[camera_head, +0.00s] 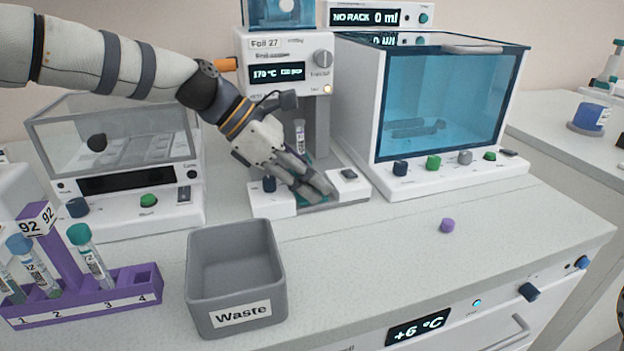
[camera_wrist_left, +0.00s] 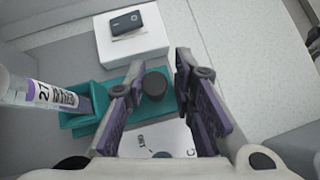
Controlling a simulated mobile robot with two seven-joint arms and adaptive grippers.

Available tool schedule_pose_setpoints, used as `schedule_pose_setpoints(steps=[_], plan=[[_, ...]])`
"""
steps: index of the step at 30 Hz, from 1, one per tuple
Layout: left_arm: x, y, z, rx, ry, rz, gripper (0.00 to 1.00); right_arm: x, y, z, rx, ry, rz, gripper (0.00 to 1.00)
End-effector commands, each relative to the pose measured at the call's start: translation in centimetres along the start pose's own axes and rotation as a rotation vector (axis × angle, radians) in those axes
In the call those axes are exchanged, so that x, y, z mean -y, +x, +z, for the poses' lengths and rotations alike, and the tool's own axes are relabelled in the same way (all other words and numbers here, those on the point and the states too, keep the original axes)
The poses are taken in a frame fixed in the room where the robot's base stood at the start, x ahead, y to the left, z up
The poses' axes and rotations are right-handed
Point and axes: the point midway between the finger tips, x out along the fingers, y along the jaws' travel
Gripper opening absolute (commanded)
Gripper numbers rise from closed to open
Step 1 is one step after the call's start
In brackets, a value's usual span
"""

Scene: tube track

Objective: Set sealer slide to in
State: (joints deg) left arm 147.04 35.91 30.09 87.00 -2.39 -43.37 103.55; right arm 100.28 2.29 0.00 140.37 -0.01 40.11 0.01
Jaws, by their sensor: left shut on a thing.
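The sealer (camera_head: 283,50) is a white machine marked "Foil 27" with a lit display showing 170 °C. Its teal slide (camera_wrist_left: 72,121) lies in the base channel, with a dark round knob (camera_wrist_left: 154,85) standing on it. A tube labelled 27 (camera_wrist_left: 45,95) stands at the slide's holder; it also shows under the sealer head (camera_head: 300,135). My left gripper (camera_head: 318,190) reaches down over the front of the base. The gripper hides most of the slide in the head view. My right gripper is not in view.
A blue-windowed cabinet (camera_head: 450,100) stands close on the right, and a clear-lidded device (camera_head: 115,140) on the left. A grey Waste bin (camera_head: 237,270) and a purple tube rack (camera_head: 95,300) are in front. A purple cap (camera_head: 447,226) lies on the bench.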

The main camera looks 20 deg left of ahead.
Motion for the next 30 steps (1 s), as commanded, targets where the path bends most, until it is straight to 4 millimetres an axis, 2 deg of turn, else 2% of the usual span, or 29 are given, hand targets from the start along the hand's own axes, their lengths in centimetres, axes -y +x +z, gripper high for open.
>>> schedule_pose_setpoints(steps=[3,9,19,20,21,22,30], plan=[[-1.6,0.0,-0.6,-0.006,-0.001,0.003,0.00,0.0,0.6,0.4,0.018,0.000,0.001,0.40],[-3.4,-0.4,-0.8,-0.003,0.003,0.003,0.00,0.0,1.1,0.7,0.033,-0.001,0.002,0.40],[-3.6,-0.6,-0.7,-0.002,0.006,0.002,0.00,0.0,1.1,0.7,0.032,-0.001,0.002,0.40],[-3.6,-0.6,-0.7,-0.002,0.006,0.002,0.26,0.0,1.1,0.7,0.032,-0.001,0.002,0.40],[-3.5,-0.6,-0.7,-0.002,0.006,0.002,0.35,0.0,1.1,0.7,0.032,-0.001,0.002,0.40],[-3.5,-0.6,-0.7,-0.002,0.006,0.002,0.38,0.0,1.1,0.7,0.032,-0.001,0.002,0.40],[-3.5,-0.7,-0.7,-0.001,0.004,0.002,0.38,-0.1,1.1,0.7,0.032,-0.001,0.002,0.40]])
